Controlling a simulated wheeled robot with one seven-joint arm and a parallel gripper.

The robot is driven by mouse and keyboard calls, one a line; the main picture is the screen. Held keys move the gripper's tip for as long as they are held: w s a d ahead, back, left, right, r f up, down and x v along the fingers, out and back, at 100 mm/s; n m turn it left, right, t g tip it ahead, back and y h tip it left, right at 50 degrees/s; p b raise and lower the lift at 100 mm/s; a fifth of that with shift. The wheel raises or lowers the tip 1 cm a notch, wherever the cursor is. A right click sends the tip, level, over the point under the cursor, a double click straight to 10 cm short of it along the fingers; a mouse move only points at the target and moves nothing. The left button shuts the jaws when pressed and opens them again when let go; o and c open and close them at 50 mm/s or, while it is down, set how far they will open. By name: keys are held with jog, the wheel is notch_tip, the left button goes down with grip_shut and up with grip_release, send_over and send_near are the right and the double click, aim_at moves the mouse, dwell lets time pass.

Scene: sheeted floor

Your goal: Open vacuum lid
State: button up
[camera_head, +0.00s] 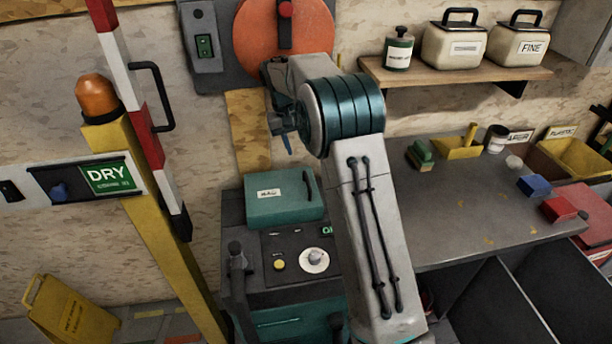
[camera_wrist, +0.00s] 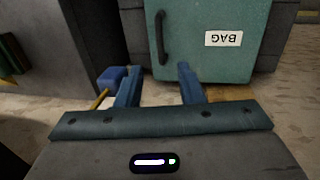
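The vacuum is the dark grey machine (camera_head: 262,290) at lower centre of the head view, partly hidden by my arm. Its teal lid (camera_head: 285,198) lies flat and closed on top, with a white label and a dark handle (camera_head: 307,184) near its right edge. In the wrist view the lid (camera_wrist: 225,62) is upside down with the label "BAG", and its handle (camera_wrist: 160,38) stands left of the label. My gripper (camera_wrist: 159,70) is open and empty. Its blue fingers appear below the handle in the picture, apart from it. In the head view my gripper is mostly hidden behind my arm.
A workbench (camera_head: 465,205) with small blocks and bins is at right, under a shelf (camera_head: 455,75) with canisters. A yellow post (camera_head: 165,225) with an orange lamp and a striped bar stand left of the vacuum. A yellow floor sign (camera_head: 70,310) is at lower left.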

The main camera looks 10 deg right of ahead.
aim_at(307, 181)
jog(key=f, duration=0.4)
jog(key=d+f+p, duration=0.1)
jog(key=f, duration=0.3)
jog(key=d+f, duration=0.1)
jog(key=f, duration=0.3)
jog(key=shift+d+f, duration=0.15)
jog(key=shift+d, duration=0.1)
grip_shut()
